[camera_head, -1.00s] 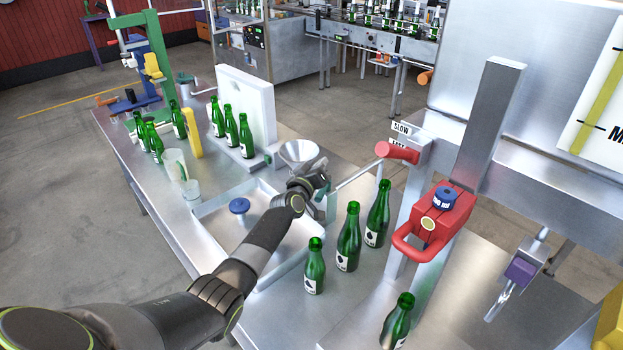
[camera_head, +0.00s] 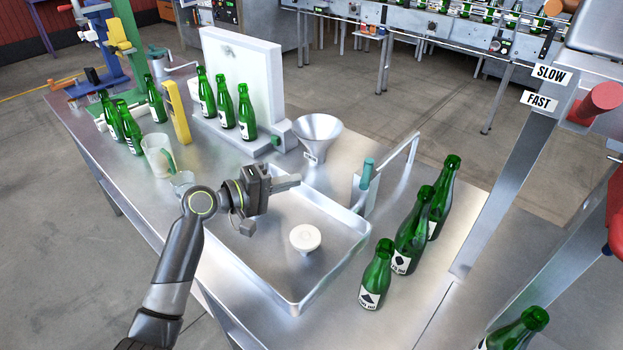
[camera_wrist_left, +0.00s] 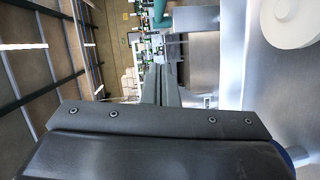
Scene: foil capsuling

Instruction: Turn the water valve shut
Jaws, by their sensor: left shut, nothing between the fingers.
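A metal fixture with a teal handle (camera_head: 366,173) and a bent pipe (camera_head: 402,155) stands at the back right of a shallow metal basin (camera_head: 345,262). The handle points upward. I cannot tell for certain that this is the water valve or whether it is shut. My left gripper (camera_head: 288,183) is above the basin, shut and empty, left of the handle and apart from it. Its fingers point right. They also show in the left wrist view (camera_wrist_left: 161,88). A white disc (camera_head: 305,238) sits in the basin. Part of a blue object (camera_wrist_left: 300,156) shows in the wrist view. My right gripper is out of view.
A metal funnel (camera_head: 317,130) stands behind the basin. Several green bottles (camera_head: 413,232) stand to the right and more (camera_head: 224,104) at the back left. A clear jug (camera_head: 157,155) stands left of my gripper. The basin's front right is clear.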

